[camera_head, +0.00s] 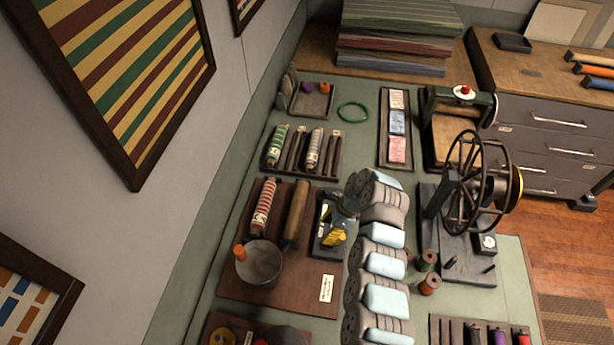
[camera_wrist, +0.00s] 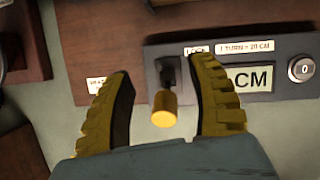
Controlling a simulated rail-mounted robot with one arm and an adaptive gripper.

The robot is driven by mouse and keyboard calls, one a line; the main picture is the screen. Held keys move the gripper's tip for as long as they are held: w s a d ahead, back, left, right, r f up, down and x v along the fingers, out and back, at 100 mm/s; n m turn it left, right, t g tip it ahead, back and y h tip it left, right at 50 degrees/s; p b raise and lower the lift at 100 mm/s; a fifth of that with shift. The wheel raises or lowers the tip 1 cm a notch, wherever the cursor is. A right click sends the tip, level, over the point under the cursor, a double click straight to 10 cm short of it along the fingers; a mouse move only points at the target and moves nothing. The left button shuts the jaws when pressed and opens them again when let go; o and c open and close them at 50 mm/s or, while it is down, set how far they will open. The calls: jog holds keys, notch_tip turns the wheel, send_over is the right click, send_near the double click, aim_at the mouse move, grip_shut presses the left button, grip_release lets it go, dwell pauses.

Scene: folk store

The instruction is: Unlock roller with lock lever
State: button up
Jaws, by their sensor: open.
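The lock lever (camera_wrist: 164,100) shows in the wrist view as a dark arm with a brass-yellow cylindrical knob. It is mounted on a dark panel (camera_wrist: 220,50) beside a "LOCK" label. My gripper (camera_wrist: 160,72) is open, its two yellow ribbed fingers on either side of the lever. I see no clear contact between fingers and lever. In the head view my gripper (camera_head: 338,234) is over a small dark device (camera_head: 322,210), partly hiding it and the lever. A bare wooden roller (camera_head: 297,211) lies just left of the device, beside a red-striped roll (camera_head: 264,206).
A dark machine with a large spoked wheel (camera_head: 473,180) stands at right. Thread spools (camera_head: 429,284) stand between it and my arm. A white dial (camera_wrist: 304,68) is on the panel's right.

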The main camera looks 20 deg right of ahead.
jog(key=w+p+v, duration=0.1)
jog(key=p+v, duration=0.1)
jog(key=v, duration=1.2)
jog(key=w+a+f+n+t+h+p, duration=0.1)
jog(key=w+f+n+t+h+p, duration=0.15)
jog(key=w+t, duration=0.4)
jog(key=w+a+f+n+t+h+p, duration=0.1)
jog(key=w+n+t+h, duration=0.1)
jog(key=w+t+h, duration=0.45)
jog(key=s+a+r+n+t+h+p, duration=0.1)
jog(key=s+a+r+n+t+p, duration=0.1)
jog(key=s+r, duration=0.4)
jog(key=s+a+r+n+t+h+p, duration=0.2)
jog(key=s+a+r+n+t, duration=0.2)
jog(key=r, duration=0.7)
jog(key=shift+s+a+r+t, duration=0.15)
jog(key=shift+s+a+t, duration=1.15)
jog(key=shift+a, duration=0.55)
jog(key=shift+n, duration=0.25)
